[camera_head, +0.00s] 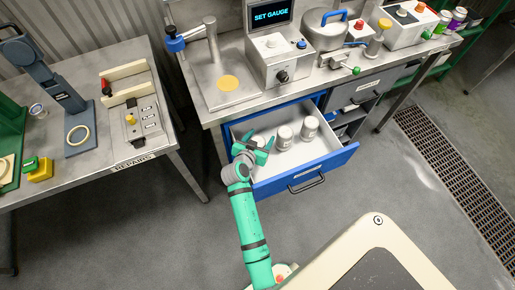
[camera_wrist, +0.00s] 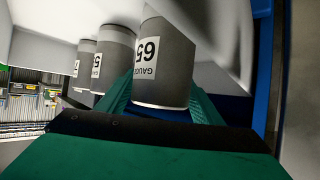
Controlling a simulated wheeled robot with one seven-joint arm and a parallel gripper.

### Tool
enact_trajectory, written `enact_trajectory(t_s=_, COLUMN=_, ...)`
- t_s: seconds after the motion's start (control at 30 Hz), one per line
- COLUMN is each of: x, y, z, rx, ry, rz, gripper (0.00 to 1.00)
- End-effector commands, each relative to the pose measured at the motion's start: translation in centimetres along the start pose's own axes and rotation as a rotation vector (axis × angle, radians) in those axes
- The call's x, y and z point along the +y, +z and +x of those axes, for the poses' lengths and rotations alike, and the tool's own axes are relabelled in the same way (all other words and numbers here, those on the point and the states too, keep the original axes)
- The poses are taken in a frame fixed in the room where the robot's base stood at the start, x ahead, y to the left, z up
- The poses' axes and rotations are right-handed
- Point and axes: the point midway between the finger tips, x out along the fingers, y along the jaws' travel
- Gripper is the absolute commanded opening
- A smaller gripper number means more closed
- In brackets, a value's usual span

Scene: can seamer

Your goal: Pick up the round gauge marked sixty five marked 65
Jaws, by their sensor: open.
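The round gauge marked 65 (camera_wrist: 172,72) is a dark grey cylinder with a white label, nearest to me in the wrist view. In the head view it is the leftmost gauge (camera_head: 258,141) in the open blue drawer (camera_head: 322,172), partly hidden by my gripper (camera_head: 254,148). My gripper is open, its green fingers one on each side of the 65 gauge in the wrist view (camera_wrist: 162,100). I cannot tell whether the fingers touch it.
Two more gauges (camera_head: 284,137) (camera_head: 309,129) stand to the right in the drawer; their labels are partly cut off in the wrist view. The drawer's walls are close around my gripper. The bench (camera_head: 228,108) with the SET GAUGE machine (camera_head: 279,62) is above.

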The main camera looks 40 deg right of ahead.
Motion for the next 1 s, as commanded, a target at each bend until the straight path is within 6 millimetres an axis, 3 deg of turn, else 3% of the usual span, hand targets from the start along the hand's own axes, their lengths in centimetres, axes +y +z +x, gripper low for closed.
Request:
enact_trajectory(t_s=0.07, x=0.0, y=0.0, z=0.0, rx=0.000, ry=0.000, rz=0.000, gripper=0.60)
enact_trajectory(t_s=0.1, x=0.0, y=0.0, z=0.0, rx=0.000, ry=0.000, rz=0.000, gripper=0.55)
enact_trajectory(t_s=0.27, x=0.0, y=0.0, z=0.0, rx=0.000, ry=0.000, rz=0.000, gripper=0.19)
enact_trajectory(t_s=0.63, x=0.0, y=-0.5, z=-0.2, rx=0.002, ry=0.000, rz=0.002, gripper=0.19)
enact_trajectory(t_s=0.87, x=-0.1, y=-2.6, z=-1.4, rx=0.003, ry=-0.002, rz=0.004, gripper=0.19)
enact_trajectory(t_s=1.0, x=0.2, y=-2.1, z=-1.6, rx=0.064, ry=0.008, rz=-0.001, gripper=0.19)
